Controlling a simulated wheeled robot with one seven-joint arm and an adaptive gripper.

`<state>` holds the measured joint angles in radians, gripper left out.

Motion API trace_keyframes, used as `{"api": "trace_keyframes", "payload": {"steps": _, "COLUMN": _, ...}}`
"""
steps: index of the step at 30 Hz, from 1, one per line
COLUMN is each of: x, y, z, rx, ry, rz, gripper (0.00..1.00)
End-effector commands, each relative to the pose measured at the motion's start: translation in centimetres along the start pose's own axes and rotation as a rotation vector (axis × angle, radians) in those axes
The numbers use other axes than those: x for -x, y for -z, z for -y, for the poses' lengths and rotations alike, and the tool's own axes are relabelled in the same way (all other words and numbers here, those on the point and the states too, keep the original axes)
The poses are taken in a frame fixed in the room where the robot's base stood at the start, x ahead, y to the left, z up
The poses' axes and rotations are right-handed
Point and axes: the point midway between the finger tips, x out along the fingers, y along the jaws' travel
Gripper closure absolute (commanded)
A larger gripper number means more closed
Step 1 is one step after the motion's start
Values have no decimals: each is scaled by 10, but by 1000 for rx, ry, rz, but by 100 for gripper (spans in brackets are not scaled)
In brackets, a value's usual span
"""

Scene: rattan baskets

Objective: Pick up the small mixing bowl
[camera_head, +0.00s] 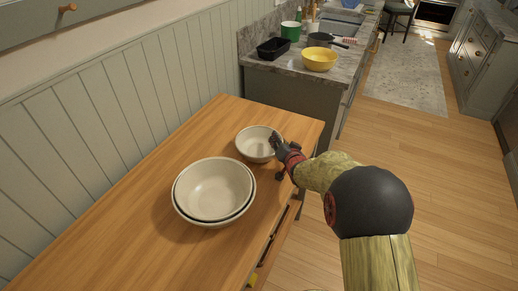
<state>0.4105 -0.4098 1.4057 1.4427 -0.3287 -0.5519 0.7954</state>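The small mixing bowl (256,146) is cream white and sits upright on the wooden table (120,222), towards its far end. My gripper (274,141) is at the bowl's right rim, with the dark fingers over or against that edge. The fingers are small and dark here, so I cannot tell whether they are open or closed on the rim. The bowl looks empty and appears to rest on the table.
Larger nested cream bowls (214,190) stand just in front of the small bowl. Behind the table, a stone counter (285,70) holds a yellow bowl (319,60), a black tray (272,48), a green pot (290,30) and a dark pan (320,39). The panelled wall (120,95) borders the table's left.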

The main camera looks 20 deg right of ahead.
Motion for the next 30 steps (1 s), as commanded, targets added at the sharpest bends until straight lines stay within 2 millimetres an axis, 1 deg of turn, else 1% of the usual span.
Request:
{"api": "trace_keyframes", "payload": {"steps": 1, "x": 0, "y": 0, "z": 0, "rx": 0, "ry": 0, "rz": 0, "gripper": 74}}
{"api": "trace_keyframes", "payload": {"steps": 15, "x": 0, "y": -1, "z": -1, "rx": 0, "ry": -1, "rz": 1, "gripper": 100}}
{"api": "trace_keyframes", "payload": {"steps": 30, "x": 0, "y": -2, "z": -2, "rx": 0, "ry": -2, "rz": 3, "gripper": 100}}
